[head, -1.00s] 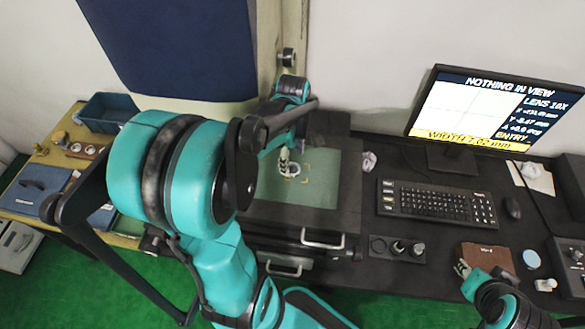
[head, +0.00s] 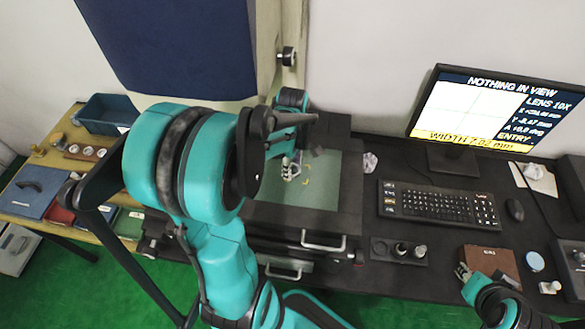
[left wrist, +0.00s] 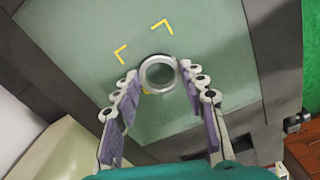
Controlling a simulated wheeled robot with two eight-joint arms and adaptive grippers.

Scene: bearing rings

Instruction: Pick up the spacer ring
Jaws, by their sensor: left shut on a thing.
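The spacer ring (left wrist: 158,73) is a silvery metal ring in the left wrist view, over the pale green plate (left wrist: 205,60) near yellow corner marks. My left gripper (left wrist: 159,76) has its fingertips on both sides of the ring and is shut on it. Whether the ring touches the plate or is lifted a little, I cannot tell. In the head view my left gripper (head: 290,170) is above the plate, and the ring is mostly hidden by the fingers. My right gripper (head: 464,272) is small, by the brown box at the right; its jaw state is unclear.
A keyboard (head: 437,204), monitor (head: 490,105) and mouse (head: 515,209) stand right of the plate. A black holder (head: 398,251) sits at the front. A brown box (head: 490,262) lies near my right gripper. The left table holds a blue bin (head: 105,113) and small round parts.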

